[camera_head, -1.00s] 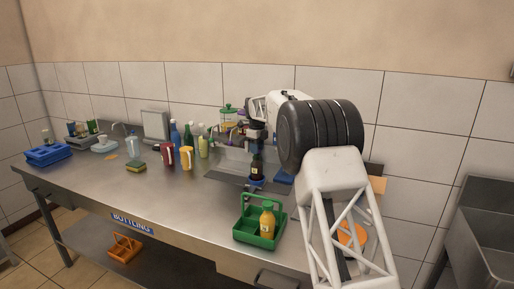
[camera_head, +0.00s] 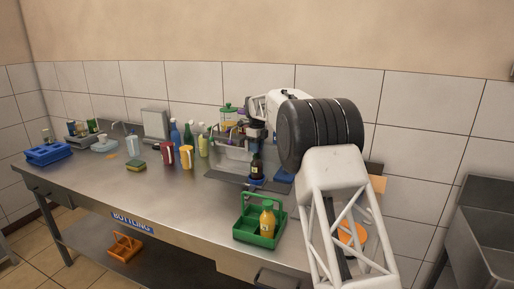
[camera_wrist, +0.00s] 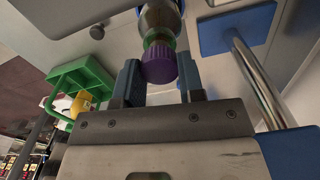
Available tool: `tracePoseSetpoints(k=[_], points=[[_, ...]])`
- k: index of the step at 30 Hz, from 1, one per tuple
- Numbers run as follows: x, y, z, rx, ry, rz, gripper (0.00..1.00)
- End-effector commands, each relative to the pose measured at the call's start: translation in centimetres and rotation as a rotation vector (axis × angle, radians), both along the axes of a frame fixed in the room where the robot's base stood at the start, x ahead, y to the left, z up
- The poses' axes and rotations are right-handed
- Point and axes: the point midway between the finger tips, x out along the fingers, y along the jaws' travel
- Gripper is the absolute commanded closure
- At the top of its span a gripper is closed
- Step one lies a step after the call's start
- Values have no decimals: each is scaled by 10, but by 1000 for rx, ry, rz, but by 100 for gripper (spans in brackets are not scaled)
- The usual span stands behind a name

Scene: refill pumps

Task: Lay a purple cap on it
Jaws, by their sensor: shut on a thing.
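A purple cap (camera_wrist: 159,66) is held between the two blue fingers of my gripper (camera_wrist: 158,82) in the wrist view. Just beyond the cap are a green ring (camera_wrist: 158,40) and a rounded glassy shape, in line with it; I cannot tell whether cap and ring touch. In the head view, a dark bottle with a pale label (camera_head: 257,166) stands upright on a blue base, directly below my gripper (camera_head: 257,147). The bottle's top is hidden by the gripper, and the held cap is not clear there.
A green caddy (camera_head: 241,232) holding a yellow bottle (camera_head: 267,219) stands at the table's front edge. Red and yellow mugs (camera_head: 187,158) and several bottles stand left of the grey rack (camera_head: 226,155). A blue tray (camera_head: 48,154) lies far left. The table's left middle is mostly clear.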

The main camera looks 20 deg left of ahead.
Motion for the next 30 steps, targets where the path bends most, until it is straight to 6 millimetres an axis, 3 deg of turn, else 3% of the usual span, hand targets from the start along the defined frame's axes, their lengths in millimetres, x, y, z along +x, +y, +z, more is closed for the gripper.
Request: tracePoseSetpoints(k=[30], points=[[0,0,-10,0,0,0,77]])
